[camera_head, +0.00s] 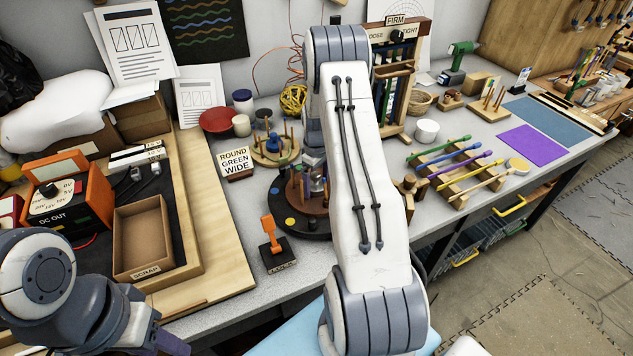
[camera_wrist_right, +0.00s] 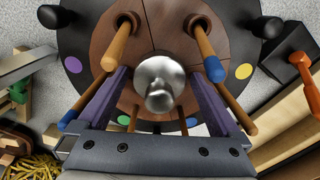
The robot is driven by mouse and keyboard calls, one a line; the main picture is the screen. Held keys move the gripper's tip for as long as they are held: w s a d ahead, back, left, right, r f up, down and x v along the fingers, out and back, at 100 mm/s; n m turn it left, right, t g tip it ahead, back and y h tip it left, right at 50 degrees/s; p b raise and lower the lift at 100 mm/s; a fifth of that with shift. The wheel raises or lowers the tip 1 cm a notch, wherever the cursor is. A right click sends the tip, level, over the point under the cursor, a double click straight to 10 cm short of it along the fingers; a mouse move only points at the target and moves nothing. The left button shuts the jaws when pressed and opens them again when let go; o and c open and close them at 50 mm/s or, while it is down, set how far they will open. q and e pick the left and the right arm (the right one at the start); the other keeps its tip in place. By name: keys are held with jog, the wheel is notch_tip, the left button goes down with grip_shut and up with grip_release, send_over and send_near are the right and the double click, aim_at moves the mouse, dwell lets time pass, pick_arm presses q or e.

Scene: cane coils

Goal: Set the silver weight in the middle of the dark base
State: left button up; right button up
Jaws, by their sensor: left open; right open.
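The silver weight (camera_wrist_right: 158,82) is a round knobbed piece in the right wrist view, over the middle of the dark brown wooden base (camera_wrist_right: 172,22). Whether it rests on the wood is hard to tell from above. My right gripper (camera_wrist_right: 155,75) has its purple fingers spread on either side of the weight, with gaps showing. In the head view the base (camera_head: 312,204) sits on a black round turntable (camera_head: 298,226), with the weight (camera_head: 317,184) partly hidden by my right arm. My left gripper (camera_head: 168,343) is at the lower left, mostly cut off.
Upright sticks, some with blue tips (camera_wrist_right: 213,70), stand around the weight. An orange lever (camera_head: 268,228) stands at the turntable's front left. A lighter peg base (camera_head: 270,152) is behind, and a rack of coloured sticks (camera_head: 465,165) lies to the right.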

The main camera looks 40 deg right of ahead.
aim_at(316, 174)
jog(key=shift+r, duration=0.5)
notch_tip(316, 174, up, 11)
jog(key=b, duration=0.3)
jog(key=shift+r, duration=0.1)
jog(key=s+a+r+n, duration=0.1)
jog(key=s+a+r, duration=0.1)
jog(key=a, duration=0.7)
jog(key=s+a+r+n, duration=0.1)
jog(key=a+r, duration=0.1)
jog(key=a, duration=0.7)
jog(key=s+a+r, duration=0.2)
jog(key=a+r, duration=0.1)
jog(key=a, duration=0.5)
jog(key=s+a+n, duration=0.1)
jog(key=s+a, duration=0.3)
jog(key=s, duration=0.3)
jog(key=s+a, duration=0.4)
jog(key=s, duration=0.3)
jog(key=s+a+n+y, duration=0.1)
jog(key=s+a, duration=0.3)
jog(key=s, duration=0.3)
jog(key=shift+s+f+n, duration=0.25)
jog(key=shift+s+n, duration=0.05)
jog(key=shift+s, duration=0.1)
